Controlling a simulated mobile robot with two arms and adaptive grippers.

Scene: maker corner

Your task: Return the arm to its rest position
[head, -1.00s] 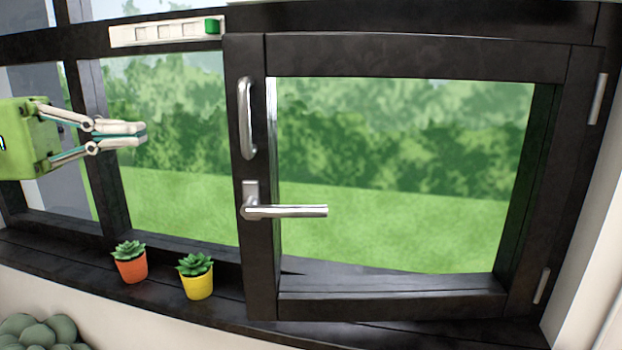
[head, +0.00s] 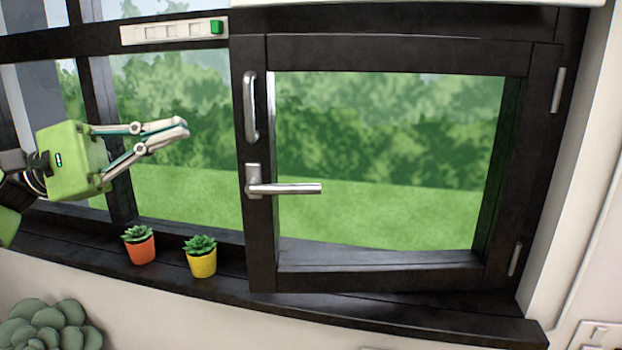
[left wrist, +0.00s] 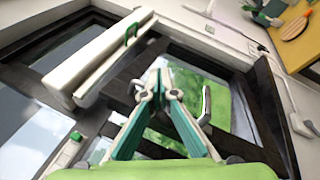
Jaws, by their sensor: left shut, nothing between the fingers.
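My left gripper (head: 185,128) is green with pale fingers and comes in from the left in the head view, in front of the fixed pane. Its fingers are shut with nothing between them. In the left wrist view the fingertips (left wrist: 158,70) meet and point toward the window. The hinged sash (head: 390,280) has a dark frame, a vertical pull handle (head: 250,105) and a silver lever handle (head: 285,188) that lies level. The gripper is left of both handles and apart from them. My right gripper does not show.
An orange pot (head: 141,250) and a yellow pot (head: 202,263) with succulents stand on the dark sill (head: 330,306). A pale strip with a green block (head: 216,27) is above the fixed pane. A larger green plant (head: 50,325) is at the lower left.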

